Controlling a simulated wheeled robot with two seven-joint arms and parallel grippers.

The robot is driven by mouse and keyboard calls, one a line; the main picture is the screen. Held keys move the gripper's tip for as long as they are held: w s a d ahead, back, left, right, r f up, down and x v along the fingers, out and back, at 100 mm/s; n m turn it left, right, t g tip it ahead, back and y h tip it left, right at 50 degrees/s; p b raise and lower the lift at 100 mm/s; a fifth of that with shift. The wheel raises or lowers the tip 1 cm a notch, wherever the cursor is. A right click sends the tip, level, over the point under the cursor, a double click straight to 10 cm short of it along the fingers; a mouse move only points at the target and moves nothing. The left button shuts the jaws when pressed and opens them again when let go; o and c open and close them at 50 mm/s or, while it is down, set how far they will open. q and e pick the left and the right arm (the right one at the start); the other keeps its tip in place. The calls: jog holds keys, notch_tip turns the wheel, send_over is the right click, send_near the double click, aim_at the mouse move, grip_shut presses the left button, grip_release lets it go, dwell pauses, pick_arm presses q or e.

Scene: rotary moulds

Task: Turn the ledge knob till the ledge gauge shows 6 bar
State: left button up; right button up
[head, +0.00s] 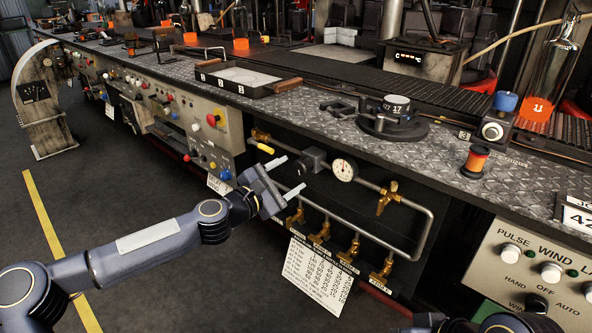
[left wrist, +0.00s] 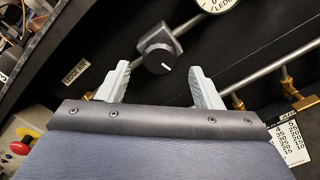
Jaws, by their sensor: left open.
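The ledge knob (head: 313,160) is a dark round knob on a grey block in the pipe under the bench edge. In the left wrist view the knob (left wrist: 160,60) shows a white mark on its face and sits between my finger lines, beyond the tips. My left gripper (head: 291,176) is open and empty in front of the knob, apart from it as far as I can tell. The ledge gauge (head: 344,170) is a white dial just right of the knob; its reading is too small to make out. The left wrist view cuts off most of the gauge (left wrist: 217,4).
Brass valves (head: 348,247) and a pipe run below the knob; another brass valve (head: 388,197) is right of the gauge. A printed card (head: 318,277) hangs under them. A yellow-handled lever (head: 264,148) is left. Parts of my right arm show at the bottom edge.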

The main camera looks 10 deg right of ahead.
pick_arm(q)
jog(key=v, duration=0.4)
